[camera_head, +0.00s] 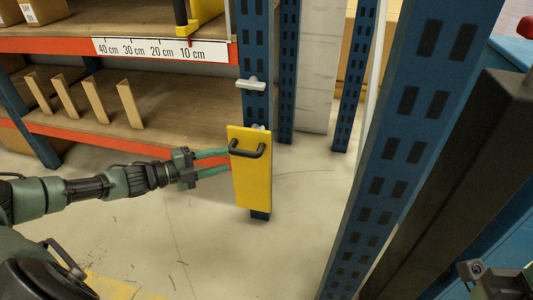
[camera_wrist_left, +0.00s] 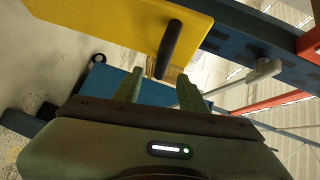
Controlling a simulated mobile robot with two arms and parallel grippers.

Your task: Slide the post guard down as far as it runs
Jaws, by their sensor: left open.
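The post guard (camera_head: 252,185) is a yellow plate on the front of the blue rack post (camera_head: 254,105), with a black handle (camera_head: 247,150) near its top. Its lower edge is a little above the post's foot. My left gripper (camera_head: 229,161) is open at the guard's left side, fingers pointing at the handle. In the left wrist view the handle (camera_wrist_left: 168,48) lies ahead of the open fingertips, apart from them, and the yellow guard (camera_wrist_left: 130,18) fills the upper left.
A pale grey peg (camera_head: 251,84) sticks out of the post above the guard. Shelves with an orange beam (camera_head: 60,46) and several cardboard dividers (camera_head: 130,104) are at left. A large blue upright (camera_head: 405,125) stands close at right. The floor (camera_head: 200,250) below is clear.

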